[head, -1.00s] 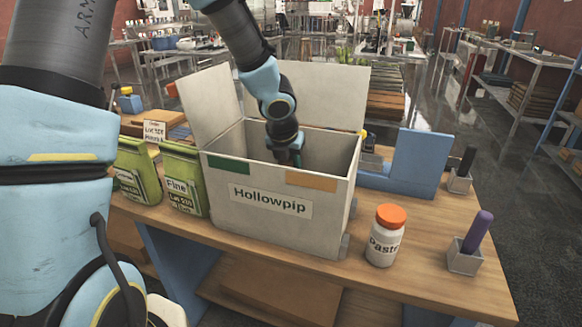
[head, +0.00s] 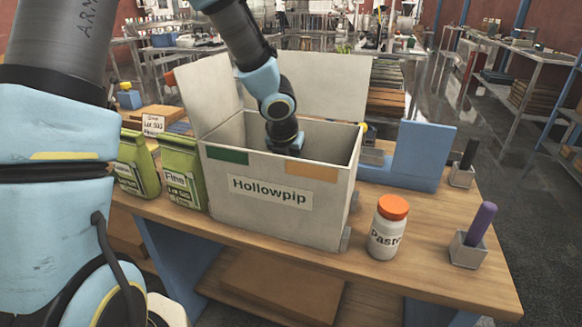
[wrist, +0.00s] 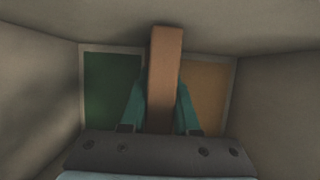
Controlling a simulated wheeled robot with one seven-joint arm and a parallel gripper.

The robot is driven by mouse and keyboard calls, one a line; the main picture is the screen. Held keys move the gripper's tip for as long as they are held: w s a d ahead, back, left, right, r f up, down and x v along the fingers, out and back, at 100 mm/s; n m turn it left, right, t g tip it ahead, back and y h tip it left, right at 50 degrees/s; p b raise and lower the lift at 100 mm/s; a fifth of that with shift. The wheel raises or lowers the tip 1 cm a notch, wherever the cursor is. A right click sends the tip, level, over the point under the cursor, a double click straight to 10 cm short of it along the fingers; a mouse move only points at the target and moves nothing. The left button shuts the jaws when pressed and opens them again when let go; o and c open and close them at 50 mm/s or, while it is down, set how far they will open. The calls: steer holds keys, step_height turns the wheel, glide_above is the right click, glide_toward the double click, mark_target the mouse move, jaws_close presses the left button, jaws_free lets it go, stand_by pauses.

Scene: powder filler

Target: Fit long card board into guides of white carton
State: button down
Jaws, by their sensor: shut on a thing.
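The white carton (head: 330,213), labelled Hollowpip, stands open on the bench with its flaps up. My gripper reaches down inside it; in the head view its fingers are hidden behind the front wall. In the wrist view my gripper (wrist: 160,112) is shut on the long card board (wrist: 164,75), a brown strip seen edge-on between the teal fingers. Beyond the board, a green panel (wrist: 112,92) and an orange panel (wrist: 207,95) show at the carton's bottom, one on each side. I cannot make out the guides or whether the board touches them.
Two green bags (head: 180,172) stand close to the carton's left. A Paste jar (head: 388,228), a blue stand (head: 422,158) and two small holders (head: 468,250) are to the right.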

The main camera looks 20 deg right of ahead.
steer(key=shift+f+b, duration=0.3)
steer(key=shift+f, duration=0.15)
steer(key=c, duration=0.6)
jaws_free()
steer(key=shift+r, duration=0.1)
steer(key=p+v, duration=0.4)
steer(key=v, duration=0.5)
steer(key=shift+r, duration=0.3)
steer(key=shift+s+a+r+p, duration=0.25)
steer(key=shift+r+p, duration=0.2)
steer(key=shift+r, duration=0.05)
